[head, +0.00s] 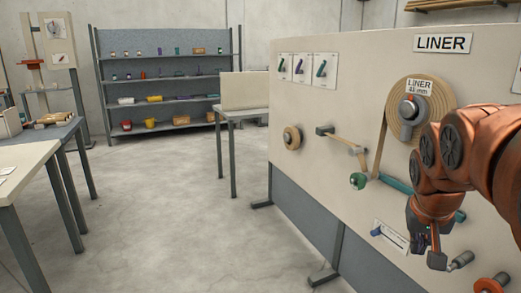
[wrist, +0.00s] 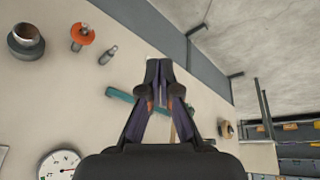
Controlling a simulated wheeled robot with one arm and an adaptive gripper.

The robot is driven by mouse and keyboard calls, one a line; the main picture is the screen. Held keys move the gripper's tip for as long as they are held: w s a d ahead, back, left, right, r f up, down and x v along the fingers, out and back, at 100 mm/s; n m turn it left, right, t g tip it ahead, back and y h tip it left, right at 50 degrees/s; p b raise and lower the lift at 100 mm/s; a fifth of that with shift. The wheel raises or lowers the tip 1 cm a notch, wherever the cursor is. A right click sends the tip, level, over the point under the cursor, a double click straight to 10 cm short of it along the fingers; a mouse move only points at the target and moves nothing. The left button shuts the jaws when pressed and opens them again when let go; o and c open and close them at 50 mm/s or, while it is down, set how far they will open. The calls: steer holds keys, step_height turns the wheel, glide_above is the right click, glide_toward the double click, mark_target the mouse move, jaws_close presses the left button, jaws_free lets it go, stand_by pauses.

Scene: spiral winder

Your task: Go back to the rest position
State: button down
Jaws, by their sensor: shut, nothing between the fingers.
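My gripper (head: 428,258) hangs in front of the lower right part of the winder panel (head: 300,90) in the head view, at the end of my copper-coloured arm. In the wrist view my gripper (wrist: 159,68) has its dark fingers together at the tips, with nothing seen between them. The teal bar (head: 396,184) on the panel is partly hidden behind my arm. The teal bar also shows beside the fingers in the wrist view (wrist: 119,95).
The LINER roll (head: 440,92) and a wooden roller (head: 292,138) are on the panel. An orange knob (wrist: 82,36) and a dial (wrist: 60,165) show in the wrist view. Tables and a shelf (head: 165,85) stand left and behind. The grey floor (head: 170,210) between is clear.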

steer(key=s+a+f+n+g+y, duration=0.2)
steer(key=s+a+f+g, duration=0.1)
steer(key=s+a+f, duration=0.65)
steer(key=s+a+f+n+g+y, duration=0.1)
steer(key=s+a+f+n+g, duration=0.15)
steer(key=s+a+f, duration=0.7)
steer(key=s+d+r+p, duration=0.1)
steer(key=r+p, duration=0.9)
steer(key=r, duration=0.2)
steer(key=s+d+r+p, duration=0.1)
steer(key=s+r+p, duration=0.1)
steer(key=r+p, duration=0.8)
step_height(320, 180, up, 2)
steer(key=shift+d+r, duration=0.1)
steer(key=shift+d, duration=0.25)
